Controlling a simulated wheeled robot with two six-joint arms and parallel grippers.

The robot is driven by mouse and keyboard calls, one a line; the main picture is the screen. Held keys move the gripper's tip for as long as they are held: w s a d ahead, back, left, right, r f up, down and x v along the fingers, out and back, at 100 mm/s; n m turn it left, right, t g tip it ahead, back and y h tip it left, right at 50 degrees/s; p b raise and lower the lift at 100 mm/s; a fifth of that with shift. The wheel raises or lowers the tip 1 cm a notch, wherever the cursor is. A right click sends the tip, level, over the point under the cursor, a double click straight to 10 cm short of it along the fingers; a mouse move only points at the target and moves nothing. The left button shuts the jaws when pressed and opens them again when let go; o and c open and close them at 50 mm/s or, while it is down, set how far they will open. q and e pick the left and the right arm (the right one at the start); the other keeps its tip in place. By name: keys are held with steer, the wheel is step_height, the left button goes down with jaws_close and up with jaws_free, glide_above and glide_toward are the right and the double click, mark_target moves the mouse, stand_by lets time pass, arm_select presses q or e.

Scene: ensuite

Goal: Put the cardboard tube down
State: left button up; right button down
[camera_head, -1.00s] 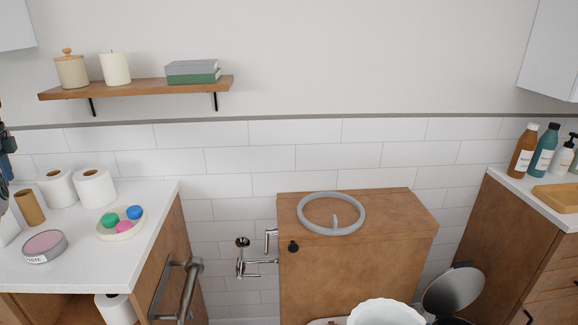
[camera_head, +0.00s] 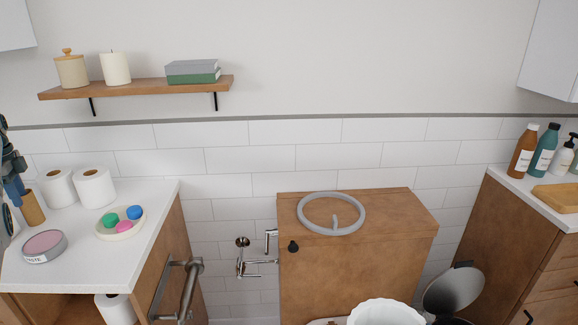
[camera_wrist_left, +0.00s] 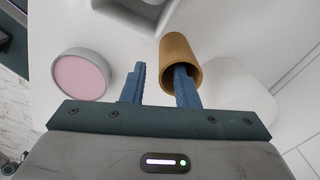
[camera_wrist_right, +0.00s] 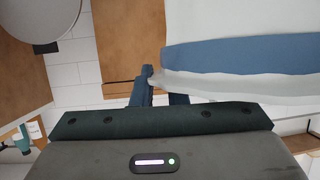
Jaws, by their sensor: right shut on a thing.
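The brown cardboard tube (camera_head: 33,208) stands on the white left counter, leaning slightly in the head view. In the left wrist view the tube (camera_wrist_left: 179,50) has its open end toward me. My left gripper (camera_wrist_left: 160,85) is open: one blue finger is at the tube's mouth, seemingly inside it, the other is apart to the left. In the head view my left gripper (camera_head: 14,178) is at the left edge beside the tube. My right gripper (camera_wrist_right: 160,92) is shut on a white-and-blue wavy-edged thing (camera_wrist_right: 240,55); the gripped part is mostly hidden.
On the left counter (camera_head: 80,262) are a pink-topped round tin (camera_head: 44,246), two toilet rolls (camera_head: 95,188) and a dish (camera_head: 121,235) with coloured pieces. A grey ring (camera_head: 331,213) lies on the wooden cistern box. Bare counter shows between tin and dish.

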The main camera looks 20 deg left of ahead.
arm_select(q)
glide_above(35, 226)
step_height(35, 226, down, 6)
steer(key=shift+a+r, duration=0.1)
steer(key=shift+r, duration=0.05)
jaws_close()
